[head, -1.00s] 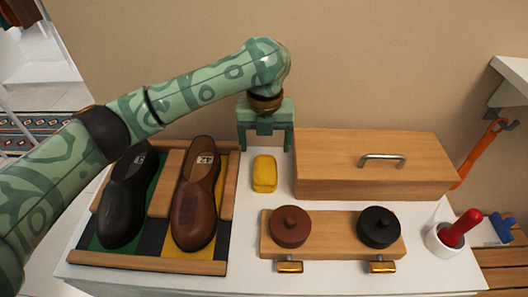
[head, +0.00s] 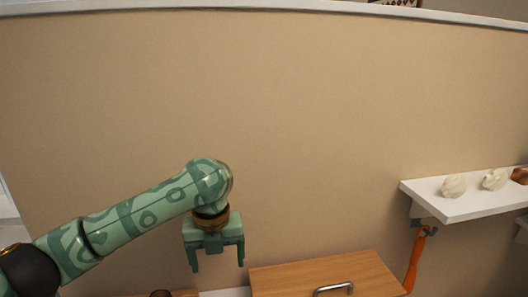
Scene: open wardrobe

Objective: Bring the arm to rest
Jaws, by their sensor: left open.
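My left arm (head: 140,213) comes in from the lower left, patterned in light and dark green. My left gripper (head: 217,262) points down with its two fingers apart and nothing between them. It is to the left of the wooden box (head: 325,275) and in front of the beige wall. My right gripper is not in view.
The wooden box has a metal handle (head: 334,289) and is cut off by the bottom edge. A white wall shelf (head: 455,205) at the right holds pale crumpled objects (head: 454,186). An orange tool (head: 415,260) hangs below it. The beige wall (head: 290,110) is bare.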

